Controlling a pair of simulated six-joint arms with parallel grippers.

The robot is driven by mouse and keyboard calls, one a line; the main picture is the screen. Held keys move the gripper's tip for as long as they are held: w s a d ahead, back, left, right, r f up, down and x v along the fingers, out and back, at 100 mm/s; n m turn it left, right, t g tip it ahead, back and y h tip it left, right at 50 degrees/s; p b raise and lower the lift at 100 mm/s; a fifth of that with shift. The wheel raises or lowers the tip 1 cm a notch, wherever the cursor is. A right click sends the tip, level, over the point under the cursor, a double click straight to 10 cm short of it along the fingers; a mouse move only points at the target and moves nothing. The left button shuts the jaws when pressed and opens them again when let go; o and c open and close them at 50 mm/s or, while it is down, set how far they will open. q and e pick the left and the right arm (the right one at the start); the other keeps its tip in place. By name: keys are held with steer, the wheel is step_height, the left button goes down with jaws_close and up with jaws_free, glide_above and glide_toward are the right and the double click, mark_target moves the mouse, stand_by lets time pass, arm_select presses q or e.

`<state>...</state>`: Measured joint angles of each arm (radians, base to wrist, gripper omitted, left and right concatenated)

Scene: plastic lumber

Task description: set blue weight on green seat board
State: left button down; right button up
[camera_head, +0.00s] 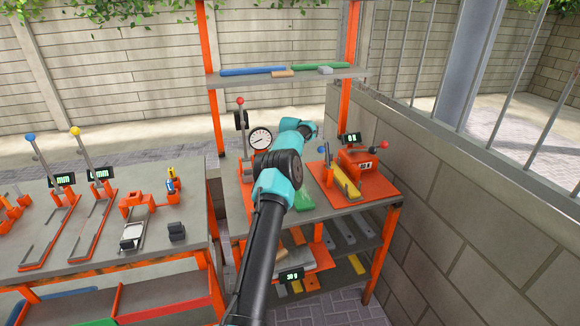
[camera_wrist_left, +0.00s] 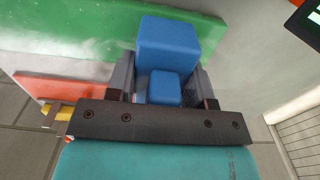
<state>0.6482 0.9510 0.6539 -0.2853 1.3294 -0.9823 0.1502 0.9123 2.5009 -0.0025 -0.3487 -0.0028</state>
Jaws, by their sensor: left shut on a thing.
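In the left wrist view my left gripper (camera_wrist_left: 167,92) is shut on the small top block of the blue weight (camera_wrist_left: 168,45). The weight's larger block shows beyond the fingers. The green seat board (camera_wrist_left: 95,32) lies behind the weight and runs out to both sides of it. I cannot tell whether the weight touches the board. In the head view a green piece (camera_head: 304,199) shows just right of my arm on the bench. The gripper and weight are hidden there behind my arm. My right gripper is in neither view.
An orange device with a display (camera_head: 365,165) stands right of my arm, and a dial gauge (camera_head: 260,139) stands behind it. A shelf (camera_head: 290,79) with boards is above the bench. Another bench with orange fixtures (camera_head: 137,203) is at left. A block wall (camera_head: 470,210) bounds the right.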

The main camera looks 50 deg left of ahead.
arm_select(q)
steer(key=shift+f, duration=0.65)
stand_by(0.6)
steer(key=c, duration=0.9)
jaws_free()
steer(key=o, duration=0.5)
steer(key=shift+c, duration=0.2)
steer(key=shift+o, duration=0.2)
steer(key=shift+f, duration=0.25)
steer(key=o, duration=0.4)
steer(key=shift+r, duration=0.1)
steer(key=shift+r, duration=0.1)
steer(key=shift+r, duration=3.4)
